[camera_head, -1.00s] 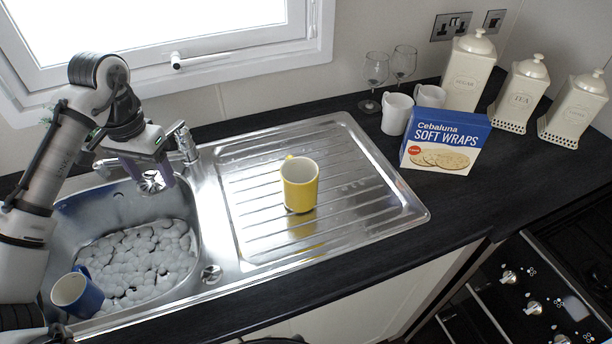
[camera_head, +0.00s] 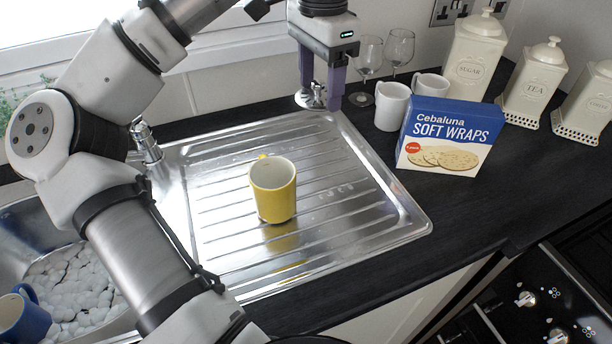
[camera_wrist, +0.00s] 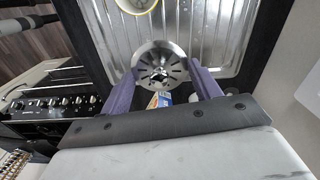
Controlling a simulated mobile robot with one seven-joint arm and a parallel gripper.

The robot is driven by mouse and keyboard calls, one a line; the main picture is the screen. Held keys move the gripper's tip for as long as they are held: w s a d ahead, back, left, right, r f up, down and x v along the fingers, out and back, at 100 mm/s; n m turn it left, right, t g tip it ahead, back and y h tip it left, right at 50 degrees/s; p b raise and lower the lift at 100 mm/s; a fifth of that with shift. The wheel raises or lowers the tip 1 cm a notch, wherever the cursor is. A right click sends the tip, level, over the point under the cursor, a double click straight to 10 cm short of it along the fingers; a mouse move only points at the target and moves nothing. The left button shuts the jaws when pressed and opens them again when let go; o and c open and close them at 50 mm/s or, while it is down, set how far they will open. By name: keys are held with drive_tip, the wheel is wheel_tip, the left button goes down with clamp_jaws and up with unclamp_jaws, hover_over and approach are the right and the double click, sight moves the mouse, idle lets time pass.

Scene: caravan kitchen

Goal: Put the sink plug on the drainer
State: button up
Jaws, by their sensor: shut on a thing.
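My gripper (camera_head: 320,93) is shut on the metal sink plug (camera_head: 309,99), above the far right corner of the drainer (camera_head: 345,232). In the wrist view the round, slotted plug (camera_wrist: 160,62) sits between the two purple fingertips, with the drainer behind it. I cannot tell how high the plug is above the surface. A yellow mug (camera_head: 273,192) stands upright near the middle of the drainer.
White mugs (camera_head: 391,108), wine glasses (camera_head: 399,47), a Soft Wraps box (camera_head: 450,137) and canisters (camera_head: 473,60) stand right of the drainer. The drainer's right half is clear.

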sight(316, 183)
wheel_tip(316, 183, down, 19)
drive_tip(key=shift+f, duration=0.1)
idle(0.3)
drive_tip(key=shift+f, duration=0.15)
drive_tip(key=o, duration=1)
drive_tip(key=shift+c, duration=0.2)
wheel_tip(316, 183, up, 12)
drive_tip(key=shift+r+b, duration=0.2)
drive_tip(key=shift+b, duration=0.1)
